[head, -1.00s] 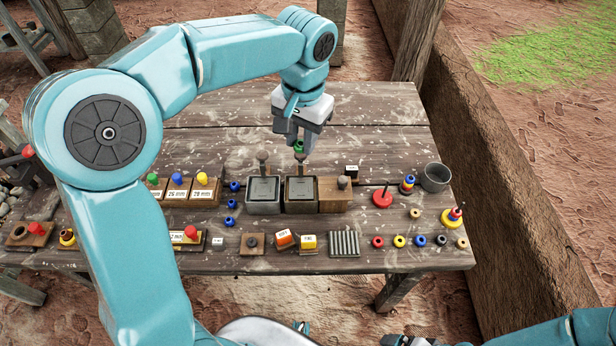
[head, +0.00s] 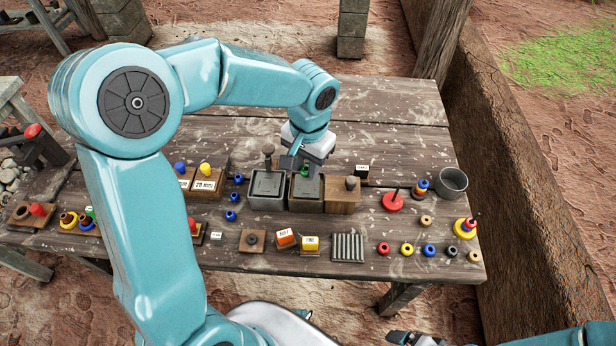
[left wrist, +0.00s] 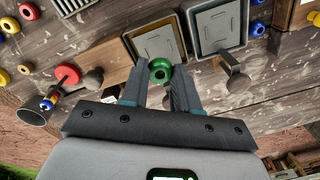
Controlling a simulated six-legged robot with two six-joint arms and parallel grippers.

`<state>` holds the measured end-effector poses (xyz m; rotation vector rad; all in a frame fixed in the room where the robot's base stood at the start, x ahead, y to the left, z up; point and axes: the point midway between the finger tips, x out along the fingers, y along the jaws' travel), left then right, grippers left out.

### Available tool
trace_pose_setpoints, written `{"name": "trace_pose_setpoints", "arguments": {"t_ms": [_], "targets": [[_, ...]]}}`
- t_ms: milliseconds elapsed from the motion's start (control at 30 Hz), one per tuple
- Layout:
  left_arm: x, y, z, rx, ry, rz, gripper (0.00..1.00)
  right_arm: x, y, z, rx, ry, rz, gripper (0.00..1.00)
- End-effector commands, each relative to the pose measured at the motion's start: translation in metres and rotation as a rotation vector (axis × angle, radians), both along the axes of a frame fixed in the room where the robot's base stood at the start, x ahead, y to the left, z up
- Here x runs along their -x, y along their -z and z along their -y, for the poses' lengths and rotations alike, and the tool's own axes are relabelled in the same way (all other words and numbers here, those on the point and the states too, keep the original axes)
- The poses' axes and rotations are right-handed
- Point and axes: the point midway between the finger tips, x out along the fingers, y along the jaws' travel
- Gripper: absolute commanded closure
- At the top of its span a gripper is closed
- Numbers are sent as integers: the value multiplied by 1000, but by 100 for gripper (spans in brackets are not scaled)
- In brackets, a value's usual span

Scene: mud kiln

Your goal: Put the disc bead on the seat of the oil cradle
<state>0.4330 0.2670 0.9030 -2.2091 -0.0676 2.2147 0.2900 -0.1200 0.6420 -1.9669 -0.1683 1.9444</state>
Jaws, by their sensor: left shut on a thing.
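My left gripper (head: 304,172) is shut on a small green bead with a hole in its middle (head: 304,170). The bead (left wrist: 160,70) shows between the fingertips in the left wrist view. The gripper is low over the back part of the right one of two grey square box-like holders (head: 306,204); this holder also shows in the left wrist view (left wrist: 148,32). I cannot tell whether the bead touches it. The other holder (head: 266,204) stands beside it on the left. No label tells me which is the oil cradle. My right gripper (head: 402,338) shows only partly at the bottom edge.
A wooden block with a grey knob (head: 342,202) adjoins the right holder. A red disc with a peg (head: 393,202), a grey cup (head: 452,181) and several loose rings stand to the right. A ribbed grey block (head: 347,247) lies in front. The table's back is clear.

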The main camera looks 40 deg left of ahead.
Motion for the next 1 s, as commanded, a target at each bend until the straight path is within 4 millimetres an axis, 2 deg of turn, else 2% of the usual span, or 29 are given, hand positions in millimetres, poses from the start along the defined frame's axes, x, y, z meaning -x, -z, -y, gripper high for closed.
{"name": "trace_pose_setpoints", "arguments": {"t_ms": [367,767,800,833,1000], "targets": [[-4,48,0,0,0,-2,90,0,4,0,0,0,0,0],[-4,55,0,0,0,1,90,0,9,0,0,0,0,0],[-4,55,0,0,0,1,67,0,9,0,0,0,0,0],[-4,54,0,0,0,1,60,0,8,0,0,0,0,0],[-4,54,0,0,0,1,60,0,7,0,0,0,0,0]]}}
